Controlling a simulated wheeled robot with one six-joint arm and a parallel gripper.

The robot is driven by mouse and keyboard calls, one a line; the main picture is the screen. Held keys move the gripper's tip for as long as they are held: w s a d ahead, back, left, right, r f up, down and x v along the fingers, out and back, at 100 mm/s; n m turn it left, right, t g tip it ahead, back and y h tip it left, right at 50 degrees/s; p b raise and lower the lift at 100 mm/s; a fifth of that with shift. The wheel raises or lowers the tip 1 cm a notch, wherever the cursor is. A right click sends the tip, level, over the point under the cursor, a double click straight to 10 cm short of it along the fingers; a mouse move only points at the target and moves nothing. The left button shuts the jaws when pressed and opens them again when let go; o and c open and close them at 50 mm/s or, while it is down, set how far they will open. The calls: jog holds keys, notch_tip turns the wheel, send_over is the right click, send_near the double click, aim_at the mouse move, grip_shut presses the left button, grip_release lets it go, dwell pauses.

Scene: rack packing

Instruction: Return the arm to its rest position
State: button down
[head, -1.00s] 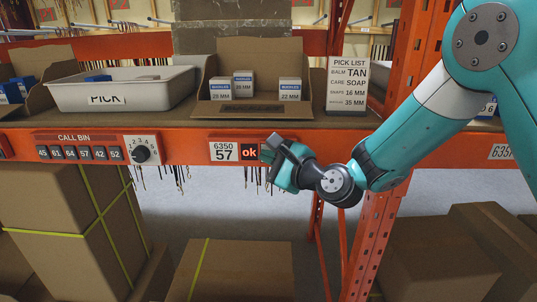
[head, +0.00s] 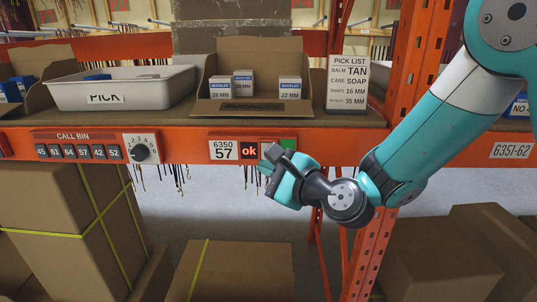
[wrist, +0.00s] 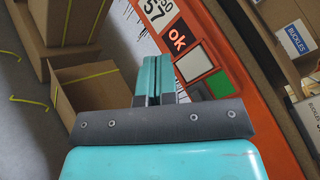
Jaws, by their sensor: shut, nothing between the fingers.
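My gripper (head: 269,158) is in front of the orange shelf beam, just right of the lit red "ok" tile (head: 249,150). Its fingers are together with nothing between them. In the wrist view the closed teal fingertips (wrist: 153,72) point toward the beam, beside the "ok" tile (wrist: 178,38). My teal arm reaches in from the upper right of the head view. A green tile (head: 288,142) shows on the beam behind the gripper. Whether the fingertips touch the beam cannot be told.
On the shelf stand a white PICK tote (head: 155,93), an open carton of buckle boxes (head: 260,108) and a pick list sign (head: 348,70). An orange upright (head: 375,235) stands behind my arm. Cartons (head: 240,270) lie below. The space before the beam looks clear.

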jog(key=shift+s, duration=0.4)
dwell(0.3)
jog(key=s+d+f+n+g+h+b, duration=0.1)
jog(key=s+d+n+g, duration=0.3)
jog(key=s+n, duration=0.4)
jog(key=s+d+f+n+g+h+b, duration=0.1)
jog(key=s+d+n+g+h+b, duration=0.1)
jog(key=s+d+n+g+h, duration=0.2)
jog(key=s+d+f+n+g+h+b, duration=0.1)
jog(key=s+d+n+g+h, duration=0.1)
jog(key=s+d+n+g, duration=0.2)
jog(key=s+d+n, duration=0.3)
jog(key=s+n, duration=0.5)
jog(key=s, duration=0.2)
jog(key=shift+f+n+h+b, duration=0.15)
jog(key=shift+n+h+b, duration=0.15)
jog(key=shift+h+b, duration=0.1)
jog(key=shift+a, duration=0.2)
